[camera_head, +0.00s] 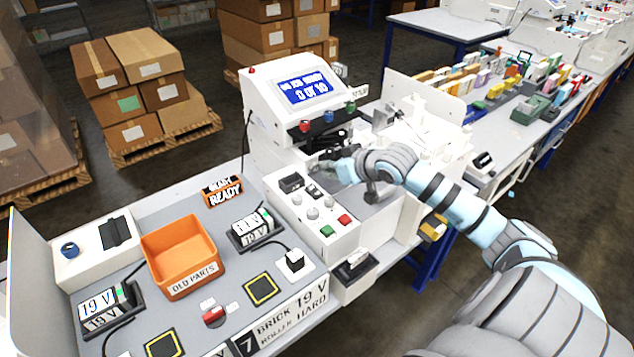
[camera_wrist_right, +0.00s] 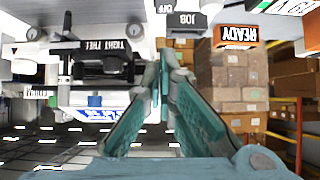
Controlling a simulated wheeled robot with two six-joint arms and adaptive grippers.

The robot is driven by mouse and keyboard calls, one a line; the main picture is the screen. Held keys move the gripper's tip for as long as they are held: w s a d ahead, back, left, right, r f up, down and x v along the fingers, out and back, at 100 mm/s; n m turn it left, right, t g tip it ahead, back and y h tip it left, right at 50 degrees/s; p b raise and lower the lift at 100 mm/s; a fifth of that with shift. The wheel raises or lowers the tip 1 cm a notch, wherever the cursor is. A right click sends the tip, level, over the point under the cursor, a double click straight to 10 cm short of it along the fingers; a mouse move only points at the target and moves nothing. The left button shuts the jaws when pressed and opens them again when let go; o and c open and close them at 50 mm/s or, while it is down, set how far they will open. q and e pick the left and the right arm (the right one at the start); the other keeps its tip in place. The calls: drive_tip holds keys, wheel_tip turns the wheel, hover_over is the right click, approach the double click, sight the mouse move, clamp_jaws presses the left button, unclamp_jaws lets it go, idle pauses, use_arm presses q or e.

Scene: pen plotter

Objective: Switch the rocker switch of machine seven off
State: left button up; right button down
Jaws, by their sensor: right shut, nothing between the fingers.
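Machine seven (camera_head: 285,115) is the white machine with a blue-lit screen; a "7 BRICK ROLLER" plate (camera_head: 290,318) is on the bench front. On its control panel, a small dark rocker switch (camera_head: 315,191) sits right of a black block (camera_head: 291,183); which way it is tilted is too small to tell. In the right wrist view, the "JOB" block (camera_wrist_right: 187,20) and an "OFF" label (camera_wrist_right: 165,8) show at the top edge. My right gripper (camera_head: 323,167) is shut and empty, just behind the switch and apart from it in that view. Its fingertips show in the wrist view (camera_wrist_right: 168,56). My left gripper is out of view.
Near the switch are grey knobs (camera_head: 313,212), a green button (camera_head: 327,231) and a red button (camera_head: 344,219). An orange "OLD PARTS" bin (camera_head: 180,255) and a "READY" sign (camera_head: 222,191) stand left on the bench.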

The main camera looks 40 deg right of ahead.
hover_over(315, 189)
wheel_tip(315, 189, down, 4)
drive_tip(key=shift+r, duration=0.15)
drive_tip(key=shift+s+f, duration=0.2)
drive_tip(key=shift+f, duration=0.35)
drive_tip(key=shift+s+f, duration=0.15)
drive_tip(key=shift+f, duration=0.4)
drive_tip(key=shift+d+f, duration=0.1)
drive_tip(key=shift+f, duration=0.2)
drive_tip(key=shift+w+f, duration=0.1)
drive_tip(key=shift+f, duration=0.2)
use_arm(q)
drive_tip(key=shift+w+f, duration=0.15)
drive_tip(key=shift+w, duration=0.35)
use_arm(e)
drive_tip(key=shift+w, duration=0.2)
